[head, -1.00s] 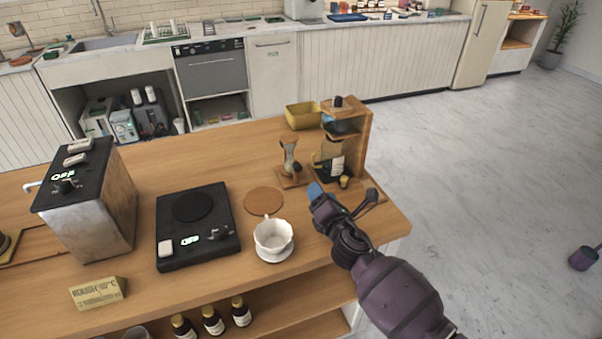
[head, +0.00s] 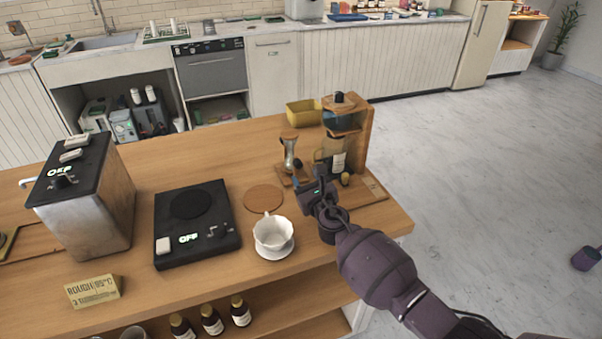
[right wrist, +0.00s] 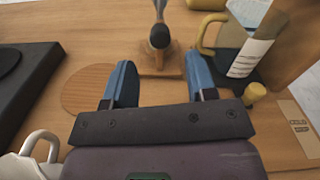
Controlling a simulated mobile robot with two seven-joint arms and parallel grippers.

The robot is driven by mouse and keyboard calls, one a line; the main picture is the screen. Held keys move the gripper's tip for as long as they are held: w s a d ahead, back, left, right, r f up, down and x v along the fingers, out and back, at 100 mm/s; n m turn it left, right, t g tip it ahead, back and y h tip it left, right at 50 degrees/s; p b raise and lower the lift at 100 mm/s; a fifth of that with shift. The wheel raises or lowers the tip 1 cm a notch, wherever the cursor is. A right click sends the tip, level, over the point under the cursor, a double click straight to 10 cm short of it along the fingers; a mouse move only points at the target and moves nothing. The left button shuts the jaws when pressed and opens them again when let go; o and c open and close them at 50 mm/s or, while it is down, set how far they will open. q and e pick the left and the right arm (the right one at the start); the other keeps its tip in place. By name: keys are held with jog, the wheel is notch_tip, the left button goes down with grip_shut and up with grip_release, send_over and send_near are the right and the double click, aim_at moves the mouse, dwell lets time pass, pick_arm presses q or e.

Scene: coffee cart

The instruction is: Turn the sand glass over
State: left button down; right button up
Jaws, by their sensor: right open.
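The sand glass (head: 289,153) stands upright at the back right of the wooden cart top, with a wooden cap and a narrow waist. In the right wrist view the sand glass (right wrist: 172,42) is at the top middle, with a dark rounded knob on its near side; its top is cut off. My right gripper (head: 309,179) is open and empty, in front of the sand glass and apart from it. Its two blue fingers (right wrist: 158,80) point toward the sand glass, which lies between their lines. My left gripper is out of view.
A wooden stand (head: 363,140) with a glass carafe (head: 337,160) is close on the right of the sand glass. A yellow bin (head: 303,113) stands behind.

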aim_at(299, 166)
jog(key=b+x, duration=0.1)
jog(key=x, duration=0.2)
jog(key=shift+w+a+f, duration=0.1)
jog(key=shift+w+f, duration=0.05)
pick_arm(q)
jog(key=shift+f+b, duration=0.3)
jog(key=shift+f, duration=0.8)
pick_arm(e)
jog(key=shift+w+a, duration=0.15)
jog(key=shift+w, duration=0.4)
jog(key=shift+c, duration=0.2)
jog(key=c, duration=0.9)
